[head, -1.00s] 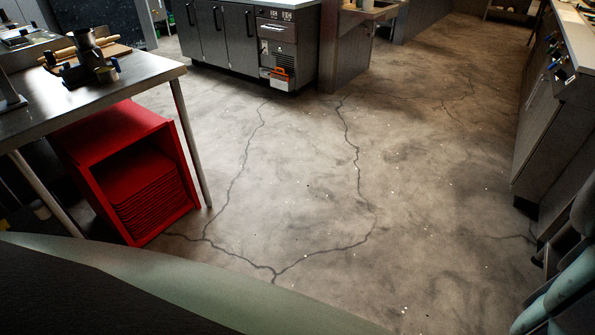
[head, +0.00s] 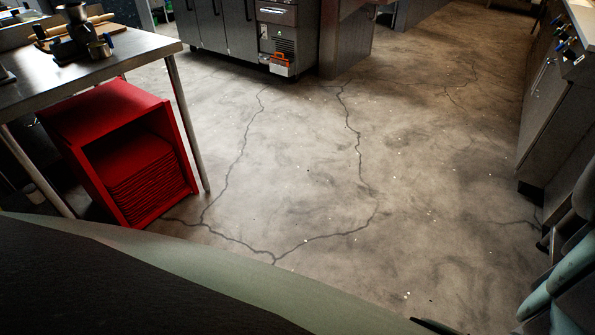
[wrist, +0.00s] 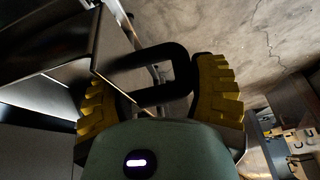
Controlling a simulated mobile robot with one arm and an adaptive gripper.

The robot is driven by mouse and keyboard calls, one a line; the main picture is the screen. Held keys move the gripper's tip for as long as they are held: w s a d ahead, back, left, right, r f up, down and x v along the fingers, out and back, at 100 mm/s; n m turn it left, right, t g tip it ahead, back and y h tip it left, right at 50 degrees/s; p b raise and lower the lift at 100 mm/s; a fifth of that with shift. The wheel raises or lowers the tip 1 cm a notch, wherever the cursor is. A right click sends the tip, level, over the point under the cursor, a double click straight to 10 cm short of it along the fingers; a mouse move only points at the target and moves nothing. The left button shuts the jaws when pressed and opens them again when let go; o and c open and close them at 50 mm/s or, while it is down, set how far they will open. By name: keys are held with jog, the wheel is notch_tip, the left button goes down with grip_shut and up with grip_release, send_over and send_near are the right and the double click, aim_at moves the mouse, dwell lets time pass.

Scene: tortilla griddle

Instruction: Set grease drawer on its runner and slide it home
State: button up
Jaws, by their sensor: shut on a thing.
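In the wrist view, my gripper (wrist: 155,85) has its two yellow ribbed fingers on either side of a black loop handle (wrist: 150,55), shut on it. Dark, flat metal surfaces (wrist: 50,45) with a bright edge lie left of and behind the handle. They look like the grease drawer, but where it ends is hard to tell. The head view shows neither the gripper nor the drawer. No runner can be made out in either view.
A steel table (head: 110,62) stands at left, with a red crate (head: 110,105) of stacked trays below. Dark cabinets (head: 222,35) stand at the back. A counter with knobs (head: 545,85) runs along the right. The cracked concrete floor (head: 300,170) between is clear.

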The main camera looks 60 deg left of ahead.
jog(key=shift+d+f, duration=0.1)
jog(key=shift+d, duration=0.1)
jog(key=o, duration=1.4)
jog(key=v, duration=1.2)
